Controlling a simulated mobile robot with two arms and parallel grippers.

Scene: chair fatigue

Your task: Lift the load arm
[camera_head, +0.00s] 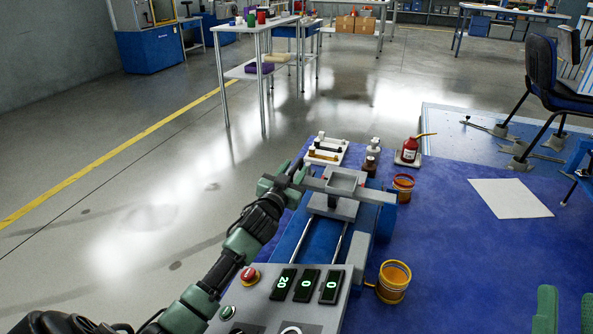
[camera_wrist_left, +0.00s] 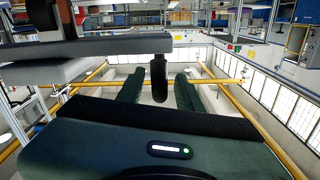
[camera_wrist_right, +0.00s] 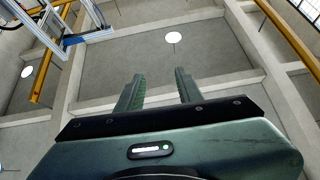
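The load arm (camera_head: 378,194) is a grey bar lying roughly level across the top of the test machine on the table. In the left wrist view the grey bar (camera_wrist_left: 90,48) runs in from the left, with a dark round-ended handle (camera_wrist_left: 160,80) at its end. My left gripper (camera_head: 288,178) is at the bar's left end. Its fingers (camera_wrist_left: 158,90) are apart on either side of the handle, with visible gaps; I see no contact. My right gripper (camera_head: 562,312) is open and empty at the lower right of the head view; its fingers (camera_wrist_right: 158,90) are apart in the right wrist view.
A control panel (camera_head: 262,312) with green digits and a red button stands in front. Orange cups (camera_head: 394,276), a red oil can (camera_head: 409,150) and a tray of small parts (camera_head: 326,158) surround the machine. White paper (camera_head: 510,198) lies right. A chair (camera_head: 556,82) stands behind.

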